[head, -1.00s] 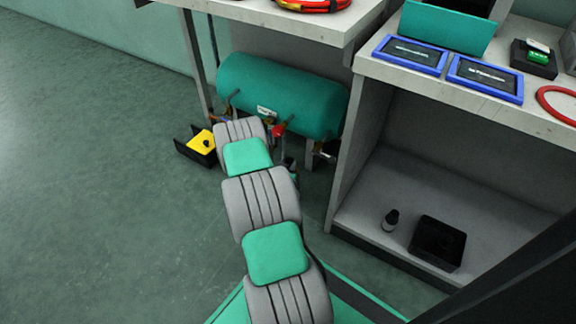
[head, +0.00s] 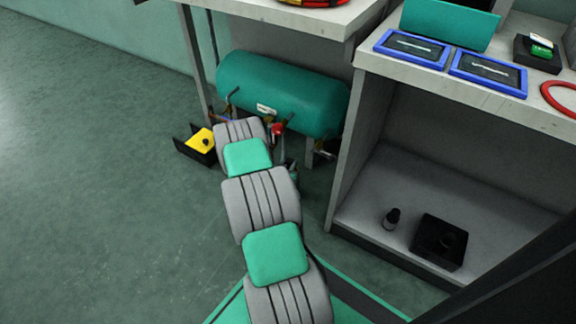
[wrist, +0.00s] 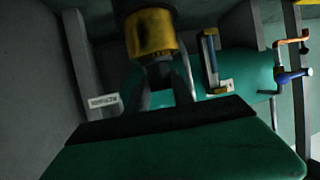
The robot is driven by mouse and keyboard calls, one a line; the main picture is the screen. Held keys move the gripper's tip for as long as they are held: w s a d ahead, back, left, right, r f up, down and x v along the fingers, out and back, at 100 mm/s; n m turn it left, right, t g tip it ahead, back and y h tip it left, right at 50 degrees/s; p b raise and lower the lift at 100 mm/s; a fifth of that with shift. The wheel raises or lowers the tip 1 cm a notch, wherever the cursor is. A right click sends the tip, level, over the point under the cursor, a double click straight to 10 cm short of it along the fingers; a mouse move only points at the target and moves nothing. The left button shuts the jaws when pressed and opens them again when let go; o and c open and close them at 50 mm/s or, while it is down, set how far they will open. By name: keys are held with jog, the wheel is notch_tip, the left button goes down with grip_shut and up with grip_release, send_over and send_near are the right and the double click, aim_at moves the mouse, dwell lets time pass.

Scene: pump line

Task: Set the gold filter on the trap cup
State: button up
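In the wrist view, the gold filter (wrist: 152,33) is a yellow-gold band with a dark stem below it. The fingers of my gripper (wrist: 160,84) come up on both sides of that stem and appear shut on it. A dark round part stands directly above the gold band. I cannot tell whether it is the trap cup, or whether the two touch. In the head view, my arm reaches down to the front of the teal tank (head: 285,92) and hides my gripper and the filter.
Pipes and valve handles hang under the tank, with orange (wrist: 292,41) and blue (wrist: 293,76) handles at the right in the wrist view. A black box with a yellow part (head: 203,139) sits on the floor left of my arm. A bench cabinet (head: 345,165) stands to the right.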

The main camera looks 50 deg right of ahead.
jog(key=shift+o, duration=0.9)
jog(key=shift+s+a+r+p, duration=0.1)
jog(key=shift+a+r+p, duration=0.2)
jog(key=shift+a, duration=0.2)
jog(key=p+v, duration=0.2)
jog(key=v, duration=0.7)
jog(key=shift+s+a, duration=0.3)
jog(key=shift+r, duration=0.1)
